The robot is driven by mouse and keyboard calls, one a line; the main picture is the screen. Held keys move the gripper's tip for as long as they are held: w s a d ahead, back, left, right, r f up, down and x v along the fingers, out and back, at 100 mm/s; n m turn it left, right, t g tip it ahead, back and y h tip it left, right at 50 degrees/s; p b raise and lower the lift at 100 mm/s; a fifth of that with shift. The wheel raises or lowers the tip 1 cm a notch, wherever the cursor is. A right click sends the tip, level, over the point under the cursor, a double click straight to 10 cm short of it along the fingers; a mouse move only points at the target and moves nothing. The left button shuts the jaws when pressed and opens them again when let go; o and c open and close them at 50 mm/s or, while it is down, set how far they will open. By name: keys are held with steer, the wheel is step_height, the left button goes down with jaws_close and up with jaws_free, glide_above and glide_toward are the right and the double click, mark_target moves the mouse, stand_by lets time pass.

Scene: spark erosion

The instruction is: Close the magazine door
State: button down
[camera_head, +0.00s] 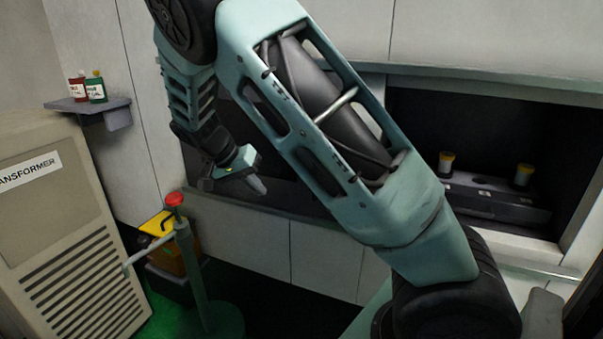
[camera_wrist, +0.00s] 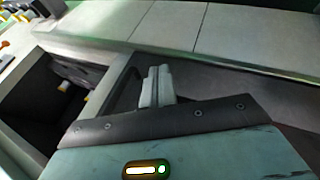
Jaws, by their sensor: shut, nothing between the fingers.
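The magazine opening (camera_head: 440,115) is a dark recess in the pale wall at the right of the head view, and its inside shows. A dark panel (camera_head: 285,190), which looks like the magazine door, spans the wall to the left, partly hidden behind my arm. My gripper (camera_head: 256,184) is shut and empty in front of that panel's left part. In the wrist view my gripper's fingers (camera_wrist: 156,86) are together, near a grey frame edge (camera_wrist: 118,85) beside a dark opening. I cannot tell whether they touch it.
At left stand a transformer cabinet (camera_head: 65,220), a shelf with small bottles (camera_head: 88,104) and a post with a red knob (camera_head: 174,199). A yellow-topped box (camera_head: 160,230) sits behind the post.

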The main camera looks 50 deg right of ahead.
steer(key=w+d+r+m+h, duration=0.1)
steer(key=d+r, duration=0.1)
steer(key=d, duration=0.1)
steer(key=p, duration=0.4)
glide_toward(301, 194)
steer(key=s+f, duration=0.3)
steer(key=f, duration=0.1)
steer(key=s+p, duration=0.1)
steer(key=s+d+p, duration=0.1)
steer(key=s, duration=0.1)
steer(key=shift+s+r, duration=0.1)
steer(key=shift+s, duration=0.1)
